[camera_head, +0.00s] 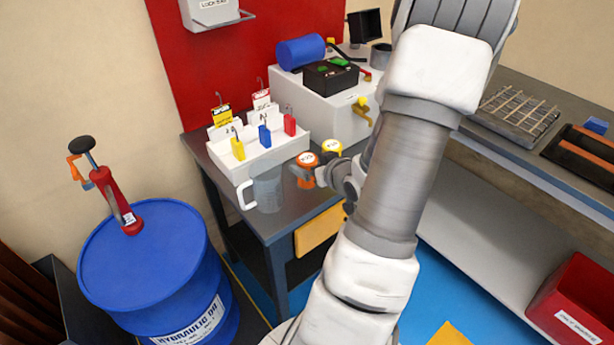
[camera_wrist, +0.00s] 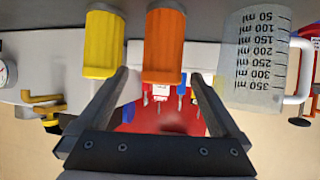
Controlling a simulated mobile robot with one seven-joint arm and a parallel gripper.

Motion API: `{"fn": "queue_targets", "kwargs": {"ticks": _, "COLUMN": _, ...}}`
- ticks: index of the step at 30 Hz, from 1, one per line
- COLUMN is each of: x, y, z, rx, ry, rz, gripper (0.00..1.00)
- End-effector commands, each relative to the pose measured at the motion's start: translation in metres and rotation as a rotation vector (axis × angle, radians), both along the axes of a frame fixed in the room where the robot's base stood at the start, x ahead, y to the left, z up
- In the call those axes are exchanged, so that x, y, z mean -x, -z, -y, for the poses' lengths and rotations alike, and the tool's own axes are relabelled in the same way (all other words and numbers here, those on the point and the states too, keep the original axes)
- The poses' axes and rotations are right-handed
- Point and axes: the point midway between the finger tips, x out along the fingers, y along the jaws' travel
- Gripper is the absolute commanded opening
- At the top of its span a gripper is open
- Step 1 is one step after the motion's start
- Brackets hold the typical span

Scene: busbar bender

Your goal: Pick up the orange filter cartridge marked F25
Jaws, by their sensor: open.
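The orange filter cartridge (camera_head: 307,160) stands on the dark table, with a pale label on top too small to read. In the wrist view, which is upside down, the orange cartridge (camera_wrist: 164,45) shows between my gripper's (camera_wrist: 160,76) two open fingers. The fingertips reach the level of its nearer part, one on each side; I cannot tell whether either touches it. A yellow cartridge (camera_head: 331,147) stands close beside it and also shows in the wrist view (camera_wrist: 103,45), just outside one finger. My wrist hides part of this area in the head view.
A clear measuring jug (camera_head: 266,189) stands left of the orange cartridge, near the table's front edge. A white tray (camera_head: 243,171) with tags and padlocks lies behind. A white machine housing (camera_head: 318,111) stands at the back right. A blue drum (camera_head: 147,268) stands left of the table.

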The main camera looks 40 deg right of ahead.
Motion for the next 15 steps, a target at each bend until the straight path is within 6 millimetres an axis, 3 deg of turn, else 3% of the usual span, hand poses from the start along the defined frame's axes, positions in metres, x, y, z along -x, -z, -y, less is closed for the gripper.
{"fn": "queue_targets", "kwargs": {"ticks": 5, "x": -0.01, "y": 0.006, "z": 0.003, "rx": 0.0, "ry": -0.001, "rz": 0.001, "gripper": 1.0}}
{"fn": "queue_targets", "kwargs": {"ticks": 15, "x": -0.048, "y": 0.026, "z": 0.013, "rx": 0.0, "ry": -0.001, "rz": 0.001, "gripper": 1.0}}
